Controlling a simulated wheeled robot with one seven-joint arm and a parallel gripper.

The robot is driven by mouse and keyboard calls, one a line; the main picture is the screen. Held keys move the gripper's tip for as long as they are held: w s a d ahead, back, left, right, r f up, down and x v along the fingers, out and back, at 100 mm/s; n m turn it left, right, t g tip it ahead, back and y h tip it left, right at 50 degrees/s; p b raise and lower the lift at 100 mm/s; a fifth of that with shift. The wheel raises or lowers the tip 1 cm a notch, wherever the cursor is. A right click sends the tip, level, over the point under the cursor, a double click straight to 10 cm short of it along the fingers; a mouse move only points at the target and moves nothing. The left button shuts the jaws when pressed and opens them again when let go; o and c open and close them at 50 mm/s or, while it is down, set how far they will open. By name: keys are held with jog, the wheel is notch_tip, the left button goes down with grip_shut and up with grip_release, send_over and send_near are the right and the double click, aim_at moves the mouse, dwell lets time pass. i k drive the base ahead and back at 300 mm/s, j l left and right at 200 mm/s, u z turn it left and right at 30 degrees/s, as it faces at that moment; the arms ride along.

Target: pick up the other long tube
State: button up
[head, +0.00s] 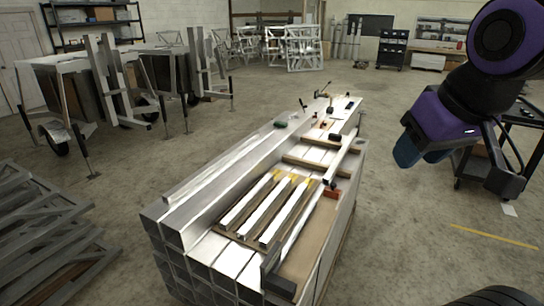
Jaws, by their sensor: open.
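A stack of square aluminium tubes (197,250) forms a long bench in the middle of the head view. A long silver tube (341,158) lies along its right side, running away from me. Another long, wide beam (225,174) lies along the left side. Three shorter bright tubes with yellow marks lie between them: left (247,203), middle (267,206) and right (287,215). I cannot tell which piece is the other long tube. My gripper (512,160) is open at the right, in the air, well apart from the bench, with no tube visible in it.
Wooden strips (309,165) cross the bench top. A red clamp-like piece (332,192) and small tools lie there. Grey frames (45,235) are piled at the left. A dark cart (487,165) stands behind my gripper. Floor is clear right of the bench.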

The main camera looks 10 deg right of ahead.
aim_at(179, 189)
jog(key=i+j+z, duration=0.2)
jog(key=j+z, duration=0.2)
jog(key=j, duration=0.15)
jog(key=i+j+z, duration=0.1)
jog(key=j+z, duration=0.25)
jog(key=j, duration=0.25)
jog(key=j+z, duration=0.4)
jog(key=j, duration=0.2)
jog(key=j+z, duration=0.35)
jog(key=j, duration=0.3)
jog(key=j+z, duration=0.1)
jog(key=j, duration=0.55)
jog(key=k+j, duration=0.1)
jog(key=j, duration=0.6)
jog(key=i+j+u, duration=0.1)
jog(key=j+u, duration=0.15)
jog(key=i+j+u, duration=0.15)
jog(key=j+u, duration=0.15)
jog(key=j, duration=0.15)
